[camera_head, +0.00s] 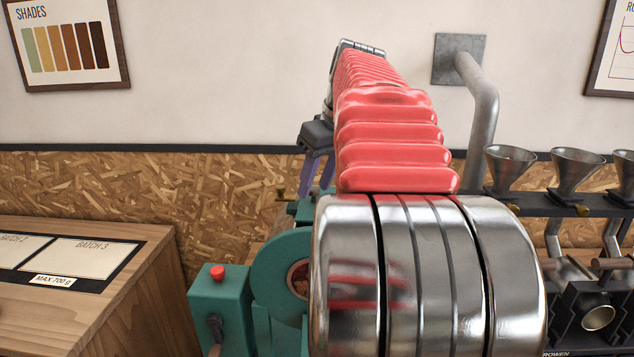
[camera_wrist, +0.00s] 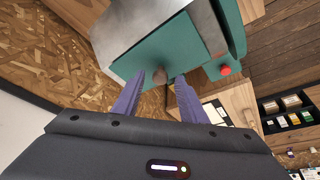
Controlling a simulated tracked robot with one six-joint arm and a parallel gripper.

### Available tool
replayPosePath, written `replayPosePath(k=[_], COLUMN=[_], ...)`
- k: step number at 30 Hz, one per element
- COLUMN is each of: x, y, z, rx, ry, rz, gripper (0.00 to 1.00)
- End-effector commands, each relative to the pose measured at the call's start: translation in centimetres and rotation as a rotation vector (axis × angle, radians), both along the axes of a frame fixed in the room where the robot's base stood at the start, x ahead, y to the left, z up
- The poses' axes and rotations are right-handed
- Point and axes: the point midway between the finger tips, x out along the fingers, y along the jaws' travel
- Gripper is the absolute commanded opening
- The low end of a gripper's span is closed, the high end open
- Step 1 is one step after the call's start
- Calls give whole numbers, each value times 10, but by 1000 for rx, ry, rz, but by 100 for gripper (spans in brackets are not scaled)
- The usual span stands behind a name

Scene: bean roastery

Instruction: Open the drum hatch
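The teal roaster (camera_head: 275,265) stands left of my arm in the head view, with a round opening showing brown inside; my arm covers much of it. Its teal body (camera_wrist: 160,48) fills the top of the wrist view. A small brownish knob (camera_wrist: 159,76) on its edge lies between my fingertips in that picture; I cannot tell whether they touch it. My gripper (camera_wrist: 160,80) has two purple fingers spread apart. It also shows in the head view (camera_head: 316,185), above and behind the roaster. I cannot make out the hatch's outline or whether it is shut.
A red button (camera_head: 217,272) sits on a teal box at the roaster's left. A wooden counter (camera_head: 130,290) with batch cards stands at left. Several metal funnels (camera_head: 510,165) stand in a rack at right. A grey pipe (camera_head: 482,105) runs down the wall behind my arm.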

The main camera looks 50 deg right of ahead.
Motion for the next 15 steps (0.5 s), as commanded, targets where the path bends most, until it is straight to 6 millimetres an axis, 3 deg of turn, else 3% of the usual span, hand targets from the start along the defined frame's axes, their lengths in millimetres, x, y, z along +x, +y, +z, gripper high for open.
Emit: replayPosePath(k=[9, 15], x=[1, 1], y=[0, 0], z=[-3, -3], rx=[0, 0], ry=[1, 1], rz=[0, 1], gripper=[38, 25])
